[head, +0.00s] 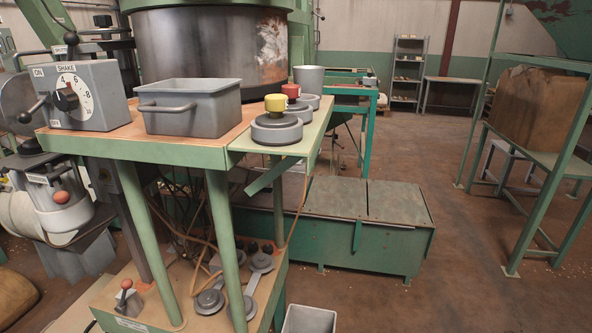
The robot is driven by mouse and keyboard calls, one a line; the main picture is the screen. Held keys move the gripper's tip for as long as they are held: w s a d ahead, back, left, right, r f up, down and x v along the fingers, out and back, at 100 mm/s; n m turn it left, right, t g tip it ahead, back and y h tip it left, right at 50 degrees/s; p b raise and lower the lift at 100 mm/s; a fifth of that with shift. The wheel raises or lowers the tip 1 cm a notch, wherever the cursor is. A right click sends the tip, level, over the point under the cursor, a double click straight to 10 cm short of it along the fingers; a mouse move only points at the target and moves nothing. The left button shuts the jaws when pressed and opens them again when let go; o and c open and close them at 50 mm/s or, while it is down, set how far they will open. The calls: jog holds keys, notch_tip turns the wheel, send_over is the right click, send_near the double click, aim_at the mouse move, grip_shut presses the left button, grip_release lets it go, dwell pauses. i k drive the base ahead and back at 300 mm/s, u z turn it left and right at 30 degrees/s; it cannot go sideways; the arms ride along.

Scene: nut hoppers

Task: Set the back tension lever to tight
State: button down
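I cannot tell which lever is the back tension lever, as no readable label names it. A lever with a red ball knob (126,284) stands on the lower wooden shelf at the lower left. Another lever with an orange-red knob (60,197) is on the grey machine at the left. A black-knobbed lever (24,117) sticks out from the side of a grey control box (97,92), and a second black-knobbed lever (71,39) rises behind it. The box carries a dial (67,97) marked SHAKE. My gripper is not in view.
A low green chest (375,235) stands behind. A grey bin (308,320) is on the floor. Open floor lies to the right.

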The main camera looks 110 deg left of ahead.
aim_at(61, 197)
jog(key=i, duration=1)
jog(key=u, duration=3.35)
jog(key=i, duration=0.15)
jog(key=u, duration=1.6)
jog(key=i, duration=0.75)
